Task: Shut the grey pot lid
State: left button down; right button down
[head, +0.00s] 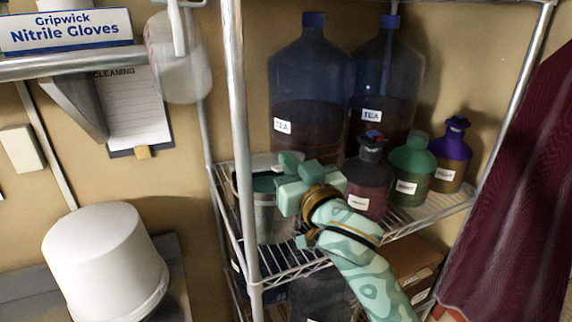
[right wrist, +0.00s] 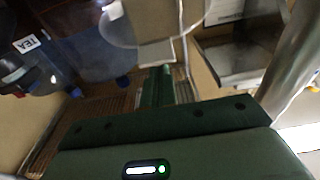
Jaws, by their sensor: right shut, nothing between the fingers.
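The grey pot (head: 272,222) stands on the wire shelf, partly behind the front post and my right gripper. Its dark greenish inside shows at the top, and a pale strip behind its rim looks like the raised lid (head: 262,160). My right gripper (head: 288,163) is shut and empty, over the pot's right side near the rim. In the right wrist view its green fingers (right wrist: 160,85) are together beside a pale tab below a rounded grey edge, which may belong to the pot or lid. I cannot tell whether they touch. My left gripper is not in view.
Two large blue jugs (head: 312,85) labelled TEA stand behind. A dark red bottle (head: 367,180), a green bottle (head: 411,170) and a purple bottle (head: 452,155) stand right of the gripper. The metal front post (head: 238,120) is close on the left. A white bucket (head: 105,260) stands further left.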

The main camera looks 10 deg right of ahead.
notch_tip(320, 180, down, 8)
jog(key=s+t+b, duration=0.1)
jog(key=b, duration=0.5)
jog(key=shift+s, duration=0.35)
jog(key=shift+d, duration=0.1)
